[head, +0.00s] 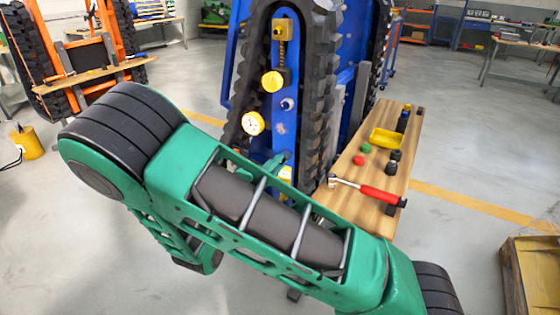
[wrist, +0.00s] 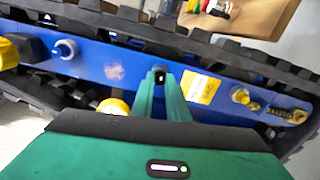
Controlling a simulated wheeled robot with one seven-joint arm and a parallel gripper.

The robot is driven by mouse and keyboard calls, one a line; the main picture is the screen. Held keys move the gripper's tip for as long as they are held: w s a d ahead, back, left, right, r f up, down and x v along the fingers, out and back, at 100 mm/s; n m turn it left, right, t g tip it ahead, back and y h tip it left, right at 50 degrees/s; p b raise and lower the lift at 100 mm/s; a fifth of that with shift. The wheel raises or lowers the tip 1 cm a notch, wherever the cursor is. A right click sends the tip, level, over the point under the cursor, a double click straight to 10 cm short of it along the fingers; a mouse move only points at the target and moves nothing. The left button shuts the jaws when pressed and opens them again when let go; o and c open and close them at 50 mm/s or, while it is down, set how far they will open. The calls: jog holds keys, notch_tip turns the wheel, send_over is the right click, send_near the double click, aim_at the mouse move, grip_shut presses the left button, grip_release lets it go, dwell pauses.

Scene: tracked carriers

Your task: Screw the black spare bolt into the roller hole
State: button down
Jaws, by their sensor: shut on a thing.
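My gripper (wrist: 165,90) is shut on a small black bolt, the black spare bolt (wrist: 160,75), whose dark round end shows between the green fingertips in the wrist view. The fingers reach to the blue side frame (wrist: 115,55) of the tracked carrier, between a worn pinkish patch and a yellow label (wrist: 200,87). The roller hole is not visible; the fingers and bolt cover that spot. I cannot tell how deep the bolt sits or whether it touches the frame. In the head view, only part of my gripper (head: 279,162) shows above my green arm, against the blue frame (head: 284,143).
Black track (head: 322,60) runs around the frame. Yellow rollers, a gauge (head: 253,123) and a silver-ringed fitting (wrist: 65,49) stick out nearby. A wooden bench (head: 337,200) at right holds a yellow tray (head: 386,138), a red-handled ratchet (head: 380,195) and several caps. Open floor lies left.

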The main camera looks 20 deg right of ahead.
jog(key=m, duration=0.8)
jog(key=shift+r+m, duration=0.1)
jog(key=shift+m, duration=0.3)
jog(key=m, duration=0.9)
jog(key=shift+m, duration=0.4)
jog(key=c, duration=1.9)
grip_release()
jog(key=shift+o, duration=0.2)
